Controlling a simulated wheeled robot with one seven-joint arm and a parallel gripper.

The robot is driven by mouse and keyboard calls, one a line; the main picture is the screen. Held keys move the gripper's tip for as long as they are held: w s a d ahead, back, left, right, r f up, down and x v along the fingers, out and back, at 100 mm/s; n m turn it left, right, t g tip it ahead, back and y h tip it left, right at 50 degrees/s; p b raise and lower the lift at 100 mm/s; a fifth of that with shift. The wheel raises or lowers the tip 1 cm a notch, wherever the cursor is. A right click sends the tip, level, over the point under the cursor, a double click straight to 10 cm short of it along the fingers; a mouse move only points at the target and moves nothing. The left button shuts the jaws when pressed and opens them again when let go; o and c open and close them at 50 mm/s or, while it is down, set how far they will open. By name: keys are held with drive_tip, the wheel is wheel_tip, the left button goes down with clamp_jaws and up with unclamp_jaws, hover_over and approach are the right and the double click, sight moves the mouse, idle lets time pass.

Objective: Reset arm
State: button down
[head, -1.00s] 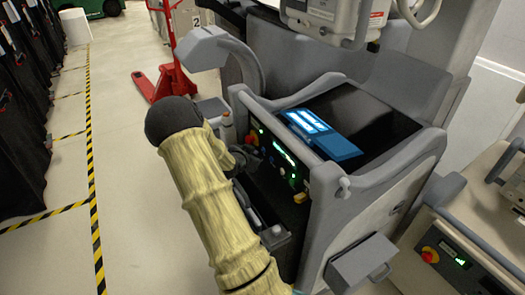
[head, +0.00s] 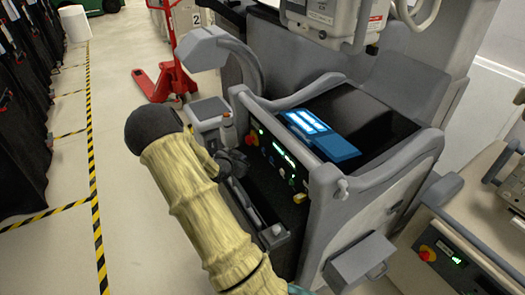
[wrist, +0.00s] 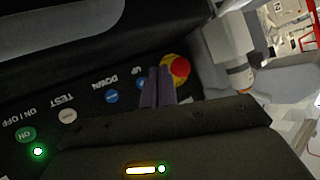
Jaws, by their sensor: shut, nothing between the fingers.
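My gripper (head: 236,161) is beside the front control panel (head: 284,158) of the grey cart, at the end of my arm in its yellow cover. In the wrist view my gripper's two dark fingers (wrist: 157,87) are together and hold nothing. They appear in front of the panel, next to a red button (wrist: 180,68) on a yellow base. Whether they touch the panel cannot be told. Labelled buttons show upside down there: a blue UP button (wrist: 147,86), a blue DOWN button (wrist: 111,96), a grey TEST button (wrist: 68,116) and a green ON/OFF button (wrist: 26,135).
The grey cart (head: 330,225) stands close at the right of my arm, with a blue screen (head: 325,135) on top. Another cart (head: 470,235) is at the right. A red pallet jack (head: 165,82) stands behind. Free floor (head: 130,240) lies to the left.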

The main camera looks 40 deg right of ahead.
idle(0.5)
drive_tip(key=s+a+r+n+y, duration=0.2)
drive_tip(key=a+n+y, duration=0.2)
drive_tip(key=a, duration=0.6)
drive_tip(key=s+a+r+n+y, duration=0.2)
drive_tip(key=a+r+n+y, duration=0.15)
drive_tip(key=a, duration=0.65)
drive_tip(key=s+a+r+n+g+y, duration=0.1)
drive_tip(key=s+a+r+n+y, duration=0.1)
drive_tip(key=s+a+n, duration=0.35)
drive_tip(key=s+a+r+n+g+y, duration=0.1)
drive_tip(key=s+a+r+n+y, duration=0.15)
drive_tip(key=s+a, duration=0.55)
drive_tip(key=w+d+p+v, duration=0.1)
drive_tip(key=p+v, duration=1.1)
drive_tip(key=v, duration=0.1)
drive_tip(key=shift+d+h, duration=0.25)
drive_tip(key=shift+h, duration=0.05)
drive_tip(key=shift+w, duration=0.1)
